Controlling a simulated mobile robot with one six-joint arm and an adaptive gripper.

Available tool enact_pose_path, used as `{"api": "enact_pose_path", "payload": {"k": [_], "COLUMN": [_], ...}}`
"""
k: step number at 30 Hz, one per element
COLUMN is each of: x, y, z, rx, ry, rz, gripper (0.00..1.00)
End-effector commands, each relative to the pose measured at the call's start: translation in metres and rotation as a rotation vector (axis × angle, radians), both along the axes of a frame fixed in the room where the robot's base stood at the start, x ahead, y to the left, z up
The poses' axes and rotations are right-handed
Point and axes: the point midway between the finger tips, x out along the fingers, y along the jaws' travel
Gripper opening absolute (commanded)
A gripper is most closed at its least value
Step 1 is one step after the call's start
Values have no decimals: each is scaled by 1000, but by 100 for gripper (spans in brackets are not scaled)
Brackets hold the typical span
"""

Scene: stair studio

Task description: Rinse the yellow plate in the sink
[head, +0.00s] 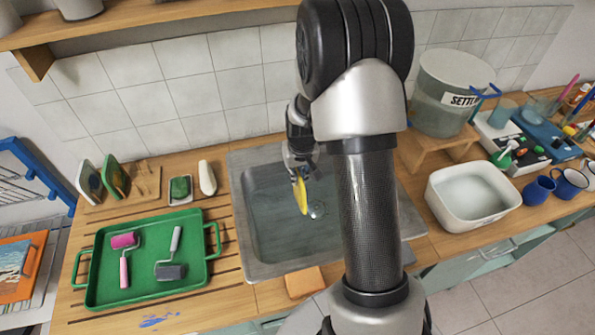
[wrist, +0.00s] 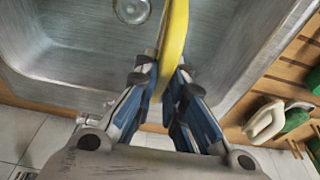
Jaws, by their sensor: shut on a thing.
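The yellow plate (head: 300,192) is held on edge, tilted, over the metal sink (head: 263,262) in the head view. In the wrist view the plate (wrist: 174,40) shows as a narrow yellow band running between the fingers. My gripper (wrist: 166,75) is shut on the plate's edge; it also shows in the head view (head: 300,172), over the basin. The drain (wrist: 131,10) is at the top of the wrist view, apart from the plate. My arm hides the right part of the sink in the head view. No running water is visible.
A green tray (head: 142,290) with two rollers lies left of the sink. An orange sponge (head: 304,282) sits at the front edge. Right of the sink are a white basin (head: 455,220) and a large bucket (head: 437,115) on a wooden stand. Tiled wall stands behind.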

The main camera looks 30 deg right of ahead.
Motion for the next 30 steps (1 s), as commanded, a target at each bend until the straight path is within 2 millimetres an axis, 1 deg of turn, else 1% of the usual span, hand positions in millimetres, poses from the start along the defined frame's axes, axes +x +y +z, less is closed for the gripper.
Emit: {"api": "enact_pose_path", "payload": {"k": [1,30], "x": [0,0], "y": [0,0], "z": [-8,-105], "rx": [0,0], "ry": [0,-1], "rz": [0,-1], "gripper": [0,0]}}
